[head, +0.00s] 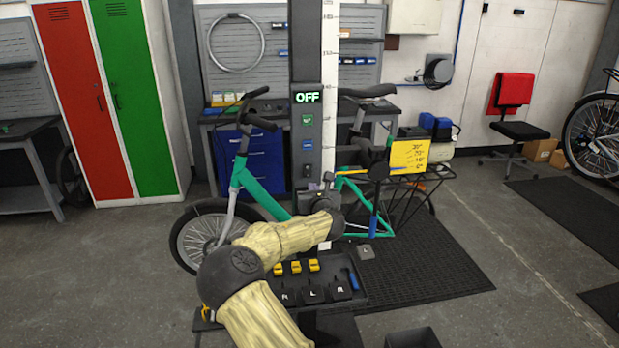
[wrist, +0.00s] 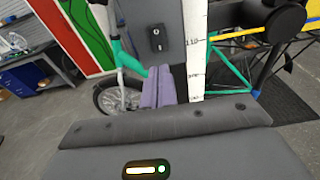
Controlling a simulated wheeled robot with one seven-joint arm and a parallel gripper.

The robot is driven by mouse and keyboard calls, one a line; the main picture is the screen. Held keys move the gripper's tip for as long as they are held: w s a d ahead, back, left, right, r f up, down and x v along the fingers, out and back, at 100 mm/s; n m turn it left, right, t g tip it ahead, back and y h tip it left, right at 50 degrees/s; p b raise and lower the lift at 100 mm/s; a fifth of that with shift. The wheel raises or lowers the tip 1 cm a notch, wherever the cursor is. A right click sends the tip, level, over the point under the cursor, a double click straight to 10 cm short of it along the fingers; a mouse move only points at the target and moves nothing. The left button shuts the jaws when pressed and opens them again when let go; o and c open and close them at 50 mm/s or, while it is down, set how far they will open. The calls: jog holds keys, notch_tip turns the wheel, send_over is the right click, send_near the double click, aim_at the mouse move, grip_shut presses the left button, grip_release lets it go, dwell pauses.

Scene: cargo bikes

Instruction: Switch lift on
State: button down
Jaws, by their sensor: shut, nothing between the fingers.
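The lift is a dark column (head: 306,60) with a display (head: 306,97) reading OFF in green. Below the display are a green button (head: 307,120), a blue button (head: 307,145) and a small black rocker switch (head: 308,171). In the wrist view the rocker switch (wrist: 156,38) shows an O mark on the column's face. My gripper (wrist: 159,74) is shut and empty, its purple-grey fingers just below the switch in that picture. In the head view my gripper (head: 317,187) is small and partly hidden by my arm; I cannot tell whether it touches the column.
A tray (head: 345,290) with yellow pieces lies below my arm. A white ruler (head: 329,90) runs up the column. A black mat (head: 430,265) covers the floor at right.

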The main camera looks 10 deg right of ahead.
aim_at(308, 176)
jog(key=w+p, duration=0.1)
jog(key=w, duration=0.1)
jog(key=w+p, duration=0.1)
jog(key=w, duration=0.2)
jog(key=w+f, duration=0.1)
jog(key=w, duration=0.1)
jog(key=shift+w+p, duration=0.2)
jog(key=shift+p, duration=0.2)
jog(key=shift+w, duration=0.1)
jog(key=shift+w+f+b, duration=0.1)
jog(key=shift+f+b, duration=0.2)
jog(key=shift+b, duration=0.8)
jog(key=shift+r, duration=0.3)
